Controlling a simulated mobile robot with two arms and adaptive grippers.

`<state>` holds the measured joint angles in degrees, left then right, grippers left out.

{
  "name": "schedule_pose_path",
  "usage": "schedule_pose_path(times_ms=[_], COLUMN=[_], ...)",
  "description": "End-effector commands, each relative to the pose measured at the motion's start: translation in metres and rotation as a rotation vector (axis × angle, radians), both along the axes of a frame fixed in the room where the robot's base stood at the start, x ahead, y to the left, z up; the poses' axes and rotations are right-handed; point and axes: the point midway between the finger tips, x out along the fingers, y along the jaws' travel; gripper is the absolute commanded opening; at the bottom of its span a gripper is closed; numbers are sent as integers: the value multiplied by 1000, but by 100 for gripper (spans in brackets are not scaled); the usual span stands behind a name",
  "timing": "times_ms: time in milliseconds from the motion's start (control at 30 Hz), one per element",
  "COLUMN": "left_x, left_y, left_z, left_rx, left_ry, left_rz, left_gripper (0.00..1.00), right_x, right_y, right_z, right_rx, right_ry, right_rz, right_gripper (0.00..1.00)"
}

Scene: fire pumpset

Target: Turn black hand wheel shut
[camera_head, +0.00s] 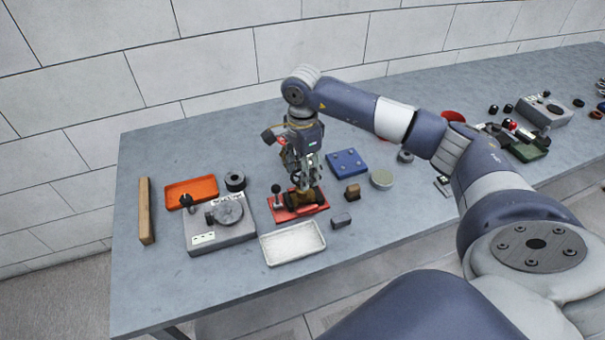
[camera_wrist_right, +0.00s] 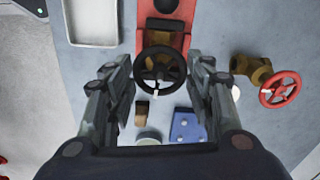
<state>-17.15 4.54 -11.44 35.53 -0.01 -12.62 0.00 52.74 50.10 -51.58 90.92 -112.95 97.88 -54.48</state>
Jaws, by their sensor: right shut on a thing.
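The black hand wheel (camera_wrist_right: 160,71) lies at the upper middle of the right wrist view, over a red base plate (camera_wrist_right: 178,40). A small white mark shows at its near rim. My right gripper (camera_wrist_right: 160,66) has one finger on each side of the wheel and is shut on it. In the head view my right gripper (camera_head: 306,186) points down over the red plate (camera_head: 316,210), and hides most of the wheel there. My left gripper is not in view.
A brass valve with a red hand wheel (camera_wrist_right: 280,90) is right of the gripper in the wrist view. A blue block (camera_head: 347,163), white tray (camera_head: 294,243), orange tray (camera_head: 191,190) and grey box (camera_head: 222,238) stand nearby. The bench front left is clear.

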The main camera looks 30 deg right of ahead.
Motion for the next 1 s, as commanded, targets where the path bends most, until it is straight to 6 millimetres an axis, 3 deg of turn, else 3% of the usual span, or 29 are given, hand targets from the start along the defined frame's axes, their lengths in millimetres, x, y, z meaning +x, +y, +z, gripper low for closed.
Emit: schedule_pose_path(times_ms=[1000], left_x=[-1], left_y=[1], left_z=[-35], left_rx=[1], left_ry=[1], left_rz=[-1], left_gripper=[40], right_x=[0], right_y=[0], right_z=[-1], right_rx=[1], right_ry=[-1], right_rz=[-964], right_gripper=[25])
